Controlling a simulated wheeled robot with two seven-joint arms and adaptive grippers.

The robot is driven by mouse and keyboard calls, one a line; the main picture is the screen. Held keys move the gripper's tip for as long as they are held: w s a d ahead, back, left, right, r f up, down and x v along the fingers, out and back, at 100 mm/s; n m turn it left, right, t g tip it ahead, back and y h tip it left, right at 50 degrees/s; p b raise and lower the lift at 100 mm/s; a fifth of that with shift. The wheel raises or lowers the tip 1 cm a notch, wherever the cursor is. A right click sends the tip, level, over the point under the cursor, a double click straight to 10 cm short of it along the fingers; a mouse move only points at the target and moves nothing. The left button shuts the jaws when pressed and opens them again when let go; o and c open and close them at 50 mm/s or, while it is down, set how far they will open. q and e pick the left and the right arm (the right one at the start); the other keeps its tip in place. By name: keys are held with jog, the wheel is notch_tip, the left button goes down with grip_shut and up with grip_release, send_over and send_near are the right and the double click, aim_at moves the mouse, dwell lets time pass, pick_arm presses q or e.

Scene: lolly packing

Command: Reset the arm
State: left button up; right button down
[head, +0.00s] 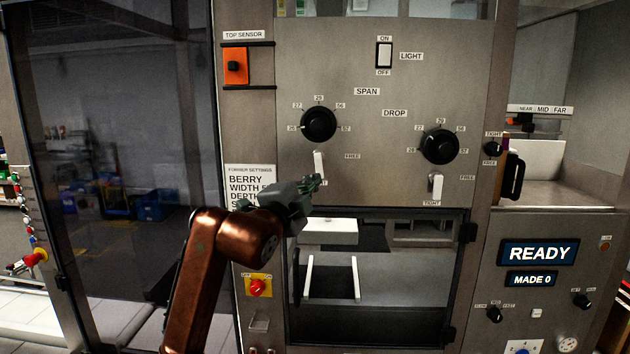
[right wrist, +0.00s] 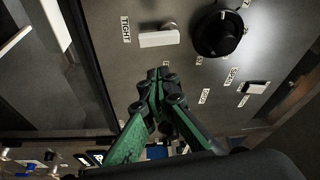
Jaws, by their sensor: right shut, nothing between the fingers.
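My right gripper (head: 312,184) is in front of the steel machine panel, just below the white lever (head: 319,163) under the left knob (head: 318,124). Its green fingers are together and empty in the right wrist view (right wrist: 160,76). There the white lever (right wrist: 158,39) and black knob (right wrist: 220,33) lie beyond the fingertips. The fingers look apart from the lever. My copper-coloured right arm reaches up from below and covers part of the former settings label (head: 248,185). My left gripper is not in view.
A second knob (head: 440,146) with its own lever (head: 437,186) is at right. Below is an opening (head: 375,240) with white rails inside. A red button (head: 257,287) sits close to my arm. A display (head: 538,252) reads READY. A dark glass door (head: 120,150) stands at left.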

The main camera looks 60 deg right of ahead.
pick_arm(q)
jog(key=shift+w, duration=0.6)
